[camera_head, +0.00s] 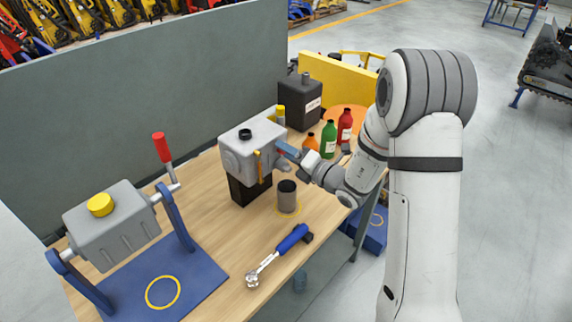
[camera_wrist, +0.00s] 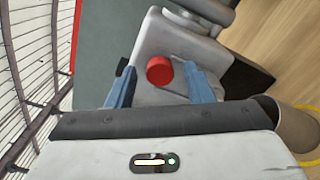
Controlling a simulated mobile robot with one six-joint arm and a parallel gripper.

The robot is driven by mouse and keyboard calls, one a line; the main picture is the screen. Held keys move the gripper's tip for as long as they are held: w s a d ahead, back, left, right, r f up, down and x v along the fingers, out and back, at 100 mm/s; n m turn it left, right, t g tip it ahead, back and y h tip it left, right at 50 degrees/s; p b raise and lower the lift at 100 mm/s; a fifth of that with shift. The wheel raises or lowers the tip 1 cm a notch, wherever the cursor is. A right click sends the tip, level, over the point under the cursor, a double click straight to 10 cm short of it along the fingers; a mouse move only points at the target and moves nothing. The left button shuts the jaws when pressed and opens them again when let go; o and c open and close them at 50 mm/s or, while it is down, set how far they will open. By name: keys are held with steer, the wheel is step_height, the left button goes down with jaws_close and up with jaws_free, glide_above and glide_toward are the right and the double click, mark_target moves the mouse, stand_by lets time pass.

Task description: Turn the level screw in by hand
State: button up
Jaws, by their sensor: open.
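The level screw, seen as a round red head (camera_wrist: 159,70), sits on the face of a grey housing (camera_wrist: 155,38) in the wrist view. The housing (camera_head: 250,145) stands on a black block (camera_head: 247,190) on the workbench in the head view. My gripper (camera_wrist: 160,76) is open, with one blue finger on each side of the red head and a visible gap to both. Whether the fingertips reach fully around the head in depth, I cannot tell.
A grey-brown cylinder (camera_head: 288,199) stands close below my gripper. A blue-handled ratchet (camera_head: 278,254) lies in front. Orange, green (camera_head: 328,140) and red bottles and a black canister (camera_head: 300,103) stand behind. A blue stand (camera_head: 176,215) holds another grey housing (camera_head: 113,228) at left.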

steer(key=n+b, duration=0.1)
steer(key=n, duration=0.1)
steer(key=shift+f+n+b, duration=0.15)
steer(key=shift+n+b, duration=0.2)
steer(key=shift+n, duration=0.05)
steer(key=n+b, duration=0.1)
steer(key=b, duration=0.1)
steer(key=n+b, duration=0.1)
steer(key=shift+f+b, duration=0.35)
steer(key=n+b, duration=0.4)
steer(key=b, duration=0.1)
steer(key=n+b, duration=0.2)
steer(key=b, duration=0.1)
steer(key=shift+r+n, duration=0.1)
steer(key=shift+n, duration=0.3)
steer(key=shift+r+n, duration=0.3)
steer(key=shift+r, duration=0.1)
steer(key=shift+b, duration=0.5)
